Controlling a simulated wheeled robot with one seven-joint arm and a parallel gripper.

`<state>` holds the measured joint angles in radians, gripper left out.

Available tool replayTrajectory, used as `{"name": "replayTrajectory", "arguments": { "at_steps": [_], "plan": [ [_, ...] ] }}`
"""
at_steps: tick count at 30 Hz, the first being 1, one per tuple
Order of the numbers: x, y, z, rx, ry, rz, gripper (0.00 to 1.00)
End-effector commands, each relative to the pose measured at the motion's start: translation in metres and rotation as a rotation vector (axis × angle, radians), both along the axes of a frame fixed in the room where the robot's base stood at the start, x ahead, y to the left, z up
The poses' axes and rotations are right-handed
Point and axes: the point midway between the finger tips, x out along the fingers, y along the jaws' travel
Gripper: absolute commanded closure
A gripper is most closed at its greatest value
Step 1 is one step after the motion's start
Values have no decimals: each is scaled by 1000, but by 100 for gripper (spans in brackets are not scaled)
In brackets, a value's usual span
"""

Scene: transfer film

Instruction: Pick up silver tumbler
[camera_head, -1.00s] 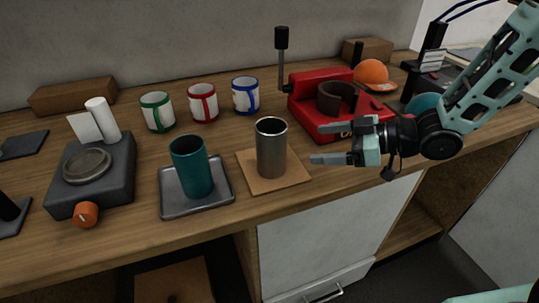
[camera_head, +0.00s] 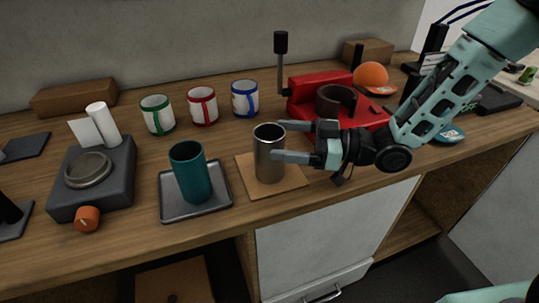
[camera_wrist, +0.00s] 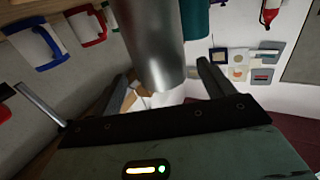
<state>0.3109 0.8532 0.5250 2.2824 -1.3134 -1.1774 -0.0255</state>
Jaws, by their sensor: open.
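The silver tumbler (camera_head: 268,155) stands upright on a square tan board (camera_head: 290,178) near the middle of the counter. My gripper (camera_head: 281,141) comes in from the right, open, with its fingertips reaching the tumbler's right side. One finger lies toward the back of the tumbler and the other toward its front. In the wrist view the tumbler (camera_wrist: 152,40) fills the upper middle, just beyond and between the two fingers. I cannot tell whether either finger touches it.
A teal cup (camera_head: 190,172) stands on a grey tray (camera_head: 222,200) left of the tumbler. White mugs with green (camera_head: 157,114), red (camera_head: 203,105) and blue (camera_head: 245,98) bands stand behind. A red machine (camera_head: 305,95) with a lever stands behind my gripper. A dark scale (camera_head: 115,170) is at left.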

Motion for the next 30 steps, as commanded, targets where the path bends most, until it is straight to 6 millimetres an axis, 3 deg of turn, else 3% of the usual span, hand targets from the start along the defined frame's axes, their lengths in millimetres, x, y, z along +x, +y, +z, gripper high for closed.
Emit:
{"name": "replayTrajectory", "arguments": {
  "at_steps": [5, 15, 23, 30],
  "plan": [
    [2, 12, 2, 1, -1, 1, 19],
    [10, 54, 2, 0, -1, 1, 19],
    [11, 56, 1, -1, -1, -1, 19],
    [11, 56, 1, -1, -1, -1, 83]
  ]
}}
